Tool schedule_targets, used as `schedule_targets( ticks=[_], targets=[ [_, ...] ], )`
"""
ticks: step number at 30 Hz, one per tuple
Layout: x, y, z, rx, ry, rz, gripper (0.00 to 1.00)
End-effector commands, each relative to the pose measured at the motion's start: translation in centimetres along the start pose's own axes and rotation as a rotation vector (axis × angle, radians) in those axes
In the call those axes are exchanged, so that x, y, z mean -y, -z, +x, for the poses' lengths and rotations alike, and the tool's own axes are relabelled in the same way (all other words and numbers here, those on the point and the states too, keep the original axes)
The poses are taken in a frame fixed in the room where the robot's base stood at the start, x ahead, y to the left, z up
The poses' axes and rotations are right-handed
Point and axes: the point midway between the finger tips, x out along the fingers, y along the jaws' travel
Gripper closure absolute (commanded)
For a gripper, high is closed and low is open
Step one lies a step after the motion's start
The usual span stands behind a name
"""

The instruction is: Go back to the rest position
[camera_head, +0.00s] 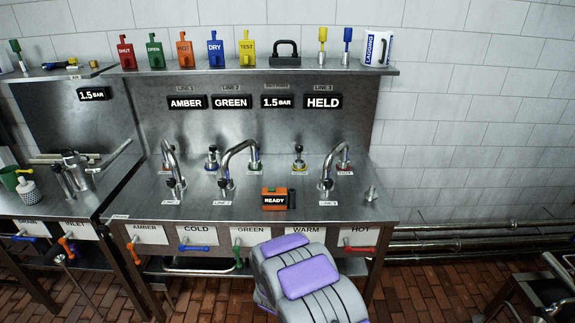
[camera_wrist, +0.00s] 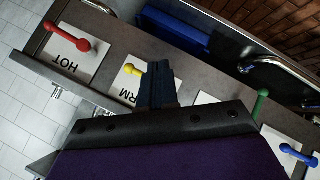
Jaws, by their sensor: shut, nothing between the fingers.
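My gripper (camera_wrist: 158,85) shows in the wrist view with its narrow dark fingers together and nothing between them. It is in front of the valve row, near the yellow handle (camera_wrist: 133,69) of the WARM valve; I cannot tell whether they touch. The red HOT handle (camera_wrist: 82,43) is to its left, and the green handle (camera_wrist: 261,104) and blue handle (camera_wrist: 298,154) are to its right. In the head view my grey and purple arm rises from the bottom middle and hides the gripper and the WARM handle.
A steel bench (camera_head: 140,205) carries curved taps and an orange READY box (camera_head: 274,199). Below its front edge are the orange (camera_head: 131,250), blue (camera_head: 195,247), green (camera_head: 238,255) and red (camera_head: 359,249) handles. A shelf (camera_head: 220,71) holds coloured tags and a mug (camera_head: 377,48). Brick floor at right is partly clear.

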Motion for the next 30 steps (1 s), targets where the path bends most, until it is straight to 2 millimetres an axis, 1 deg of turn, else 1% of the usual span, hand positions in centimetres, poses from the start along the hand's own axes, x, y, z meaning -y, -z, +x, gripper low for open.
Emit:
schedule_targets(
  ticks=[1,2,6,11,16,20,23,24,26,30],
  targets=[
    [-0.6,1.0,-1.0,0.002,0.04,0.034,1.0],
    [-0.8,1.6,-1.6,0.002,0.064,0.052,1.0],
    [-1.5,3.3,-4.8,0.025,0.185,0.128,1.0],
    [-2.7,4.5,-9.1,0.063,0.311,0.195,1.0],
    [-4.2,4.8,-14.1,0.116,0.426,0.246,1.0],
    [-5.5,4.2,-18.3,0.171,0.501,0.275,1.0],
    [-6.5,3.2,-21.5,0.219,0.548,0.29,1.0],
    [-6.9,2.7,-22.9,0.241,0.566,0.295,1.0],
    [-7.6,1.9,-24.9,0.273,0.587,0.303,1.0],
    [-9.2,-0.4,-29.5,0.354,0.623,0.316,1.0]
  ],
)
